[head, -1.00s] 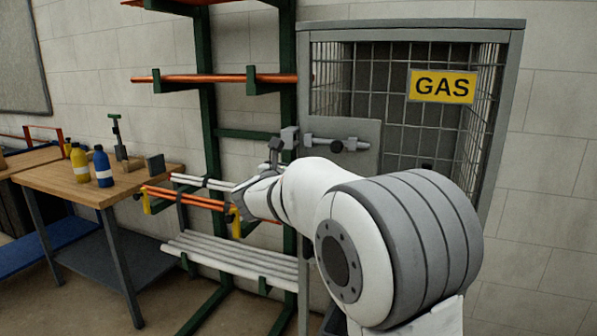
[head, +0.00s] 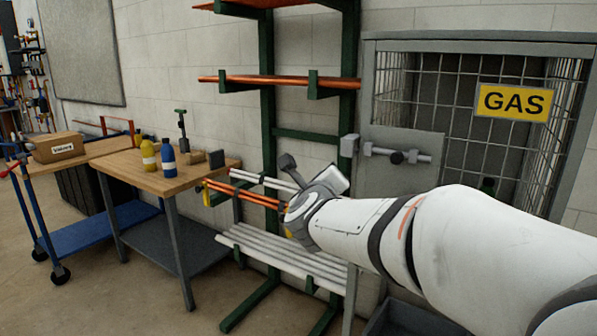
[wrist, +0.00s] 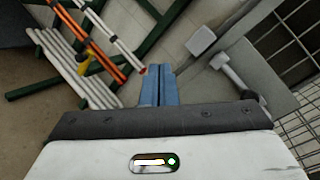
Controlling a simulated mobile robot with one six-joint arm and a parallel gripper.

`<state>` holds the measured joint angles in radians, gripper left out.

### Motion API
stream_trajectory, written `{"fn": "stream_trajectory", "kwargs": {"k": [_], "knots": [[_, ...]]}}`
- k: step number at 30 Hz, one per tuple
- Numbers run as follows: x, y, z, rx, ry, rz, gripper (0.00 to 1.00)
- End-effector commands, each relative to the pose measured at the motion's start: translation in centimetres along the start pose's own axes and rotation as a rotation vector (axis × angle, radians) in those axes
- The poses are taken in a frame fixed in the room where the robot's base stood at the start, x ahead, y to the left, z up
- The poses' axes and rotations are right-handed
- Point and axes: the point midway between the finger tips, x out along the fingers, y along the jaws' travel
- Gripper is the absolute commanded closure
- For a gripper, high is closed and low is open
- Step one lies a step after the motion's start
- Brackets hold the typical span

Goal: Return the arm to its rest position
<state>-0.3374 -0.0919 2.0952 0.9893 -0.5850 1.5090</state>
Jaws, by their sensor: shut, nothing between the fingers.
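My arm reaches across the head view from the lower right, with its wrist end in front of the pipe rack. In the wrist view my gripper (wrist: 159,72) shows as two blue fingers pressed together, with nothing between them. The fingers point toward the rack and floor, apart from any object. In the head view the wrist hides most of the gripper, and the finger state cannot be read there.
The gas cage (head: 382,190) with its bolt (head: 397,154) stands to the right, close behind my arm. The green rack (head: 268,150) holds orange and white pipes (head: 290,262). A wooden workbench (head: 130,172) with bottles (head: 168,158) stands left. The floor at lower left is clear.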

Motion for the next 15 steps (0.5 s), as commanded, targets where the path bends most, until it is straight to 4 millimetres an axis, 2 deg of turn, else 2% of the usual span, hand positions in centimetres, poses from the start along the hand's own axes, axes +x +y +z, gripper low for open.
{"fn": "stream_trajectory", "kwargs": {"k": [1, 3, 7, 11, 15], "knots": [[-1.0, -0.7, 0.7, -0.159, -0.026, 0.080, 1.00], [-2.4, 0.0, 0.3, -0.400, -0.070, 0.202, 1.00], [-6.1, 1.3, -1.7, -0.849, -0.165, 0.431, 1.00], [-11.1, 2.1, -5.4, -1.279, -0.285, 0.679, 1.00], [-17.3, 1.7, -10.5, -1.678, -0.441, 0.972, 1.00]]}}
